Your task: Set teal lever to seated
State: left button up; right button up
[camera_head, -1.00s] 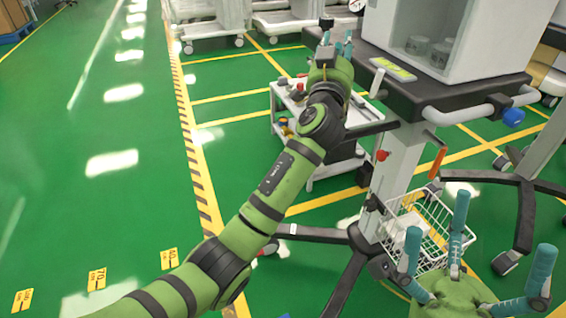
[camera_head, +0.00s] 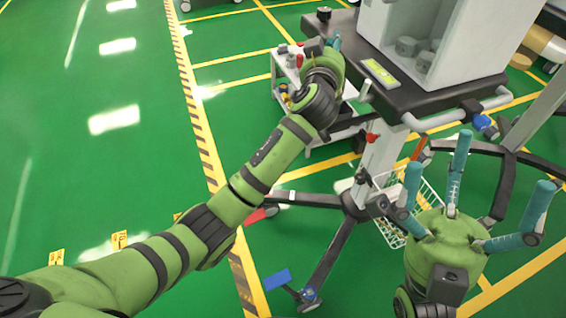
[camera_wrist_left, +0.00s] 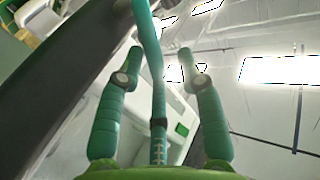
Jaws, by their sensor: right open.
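I cannot make out a lever that is clearly teal in either view. My left gripper (camera_head: 334,42) is at the far left edge of the cart's dark top (camera_head: 425,95), partly hidden behind its own wrist. In the left wrist view its teal fingers (camera_wrist_left: 160,55) stand apart with nothing seen between them. A small dark green piece (camera_wrist_left: 182,129) shows behind them; I cannot tell what it is. My right gripper (camera_head: 478,165) is open and empty, fingers up, in front of the cart's right side.
The cart's post carries a red knob (camera_head: 371,138), an orange handle (camera_head: 419,149) and a wire basket (camera_head: 388,232). A blue clamp (camera_head: 482,122) sits on the rail. A blue pedal (camera_head: 278,279) and a red pedal (camera_head: 262,214) are low by the base legs. The green floor (camera_head: 90,180) at left is clear.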

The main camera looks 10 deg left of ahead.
pick_arm(q)
jog(key=s+a+f+g+p, duration=0.2)
jog(key=s+f, duration=0.3)
jog(key=f, duration=0.5)
jog(key=s+a+f+m+g+p, duration=0.1)
jog(key=s+f, duration=0.4)
jog(key=f, duration=0.6)
jog(key=s+a+f+g+p, duration=0.4)
jog(key=s+f+g, duration=0.1)
jog(key=f, duration=0.6)
jog(key=shift+f+m, duration=0.25)
jog(key=shift+m, duration=0.05)
